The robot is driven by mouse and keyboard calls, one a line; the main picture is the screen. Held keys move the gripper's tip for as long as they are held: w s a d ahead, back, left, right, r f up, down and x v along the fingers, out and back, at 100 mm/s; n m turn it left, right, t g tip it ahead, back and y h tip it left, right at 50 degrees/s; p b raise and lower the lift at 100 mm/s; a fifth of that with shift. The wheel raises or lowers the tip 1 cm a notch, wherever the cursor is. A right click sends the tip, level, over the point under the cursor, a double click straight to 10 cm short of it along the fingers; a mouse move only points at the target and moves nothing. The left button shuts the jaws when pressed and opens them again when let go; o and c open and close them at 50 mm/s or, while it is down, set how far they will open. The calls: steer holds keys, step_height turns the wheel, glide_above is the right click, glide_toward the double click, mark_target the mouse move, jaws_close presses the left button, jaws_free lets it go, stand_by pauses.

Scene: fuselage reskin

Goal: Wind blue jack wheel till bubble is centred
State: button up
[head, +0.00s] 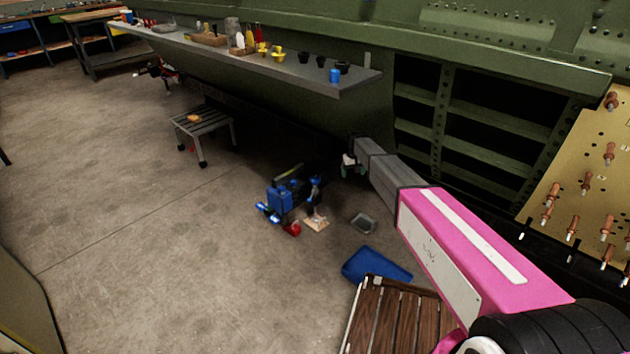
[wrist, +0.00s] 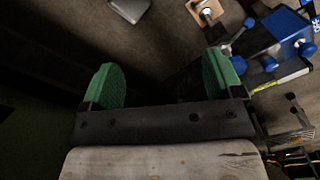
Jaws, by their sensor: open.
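A blue jack-like assembly (head: 284,197) stands on the concrete floor in the middle of the head view. It also shows at the upper right of the wrist view (wrist: 288,28), with round blue knobs (wrist: 238,65) on its near side. I cannot tell which is the jack wheel.
A grey shelf (head: 290,72) with cups and bottles overhangs behind. A small metal stool (head: 205,122) stands left. A grey tray (head: 363,223), a blue tray (head: 376,266) and a slatted wooden top (head: 395,318) lie nearer. Green fuselage panels (head: 490,90) bound the right. The left floor is clear.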

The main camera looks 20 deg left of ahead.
steer(key=n, duration=0.2)
glide_above(315, 178)
step_height(315, 178, down, 3)
steer(key=shift+s+f, duration=0.2)
steer(key=shift+f, duration=0.6)
step_height(315, 178, down, 9)
steer(key=shift+f, duration=0.2)
steer(key=c, duration=0.9)
